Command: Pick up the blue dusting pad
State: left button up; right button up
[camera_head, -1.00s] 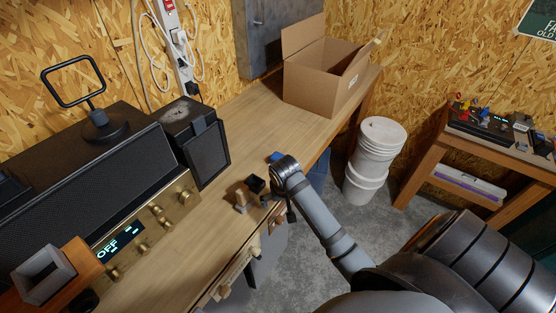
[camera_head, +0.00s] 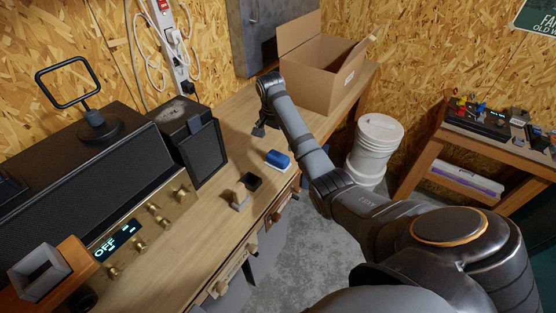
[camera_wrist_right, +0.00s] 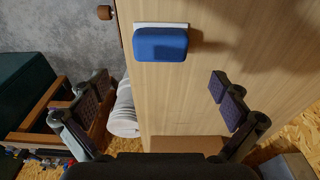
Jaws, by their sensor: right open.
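The blue dusting pad (camera_head: 278,159) lies on the plank bench near its front edge, with a white layer along one side. In the right wrist view the pad (camera_wrist_right: 160,44) is in clear sight, ahead of the fingers and between their lines. My right gripper (camera_head: 259,130) is over the bench, a little behind and left of the pad in the head view, and apart from it. In the right wrist view my right gripper (camera_wrist_right: 157,103) is wide open with nothing between its fingers. My left gripper is not in view.
A small black open box (camera_head: 250,181) and a small grey-brown item (camera_head: 239,201) sit left of the pad. A cardboard box (camera_head: 318,75) stands at the bench's far end. A speaker (camera_head: 199,145) stands at the left. White buckets (camera_head: 375,145) stand on the floor.

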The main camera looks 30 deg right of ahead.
aim_at(278, 155)
jog(key=f, duration=0.3)
jog(key=shift+w+d+f+p, duration=0.15)
jog(key=shift+d+f+p, duration=0.15)
jog(key=shift+f, duration=0.25)
notch_tip(278, 155, down, 4)
jog(key=shift+d+r+p, duration=0.1)
jog(key=shift+p, duration=0.95)
jog(key=shift+w+d+f, duration=0.1)
jog(key=shift+f, duration=0.4)
jog(key=c, duration=1.1)
jog(key=shift+r, duration=0.1)
jog(key=shift+c, duration=0.2)
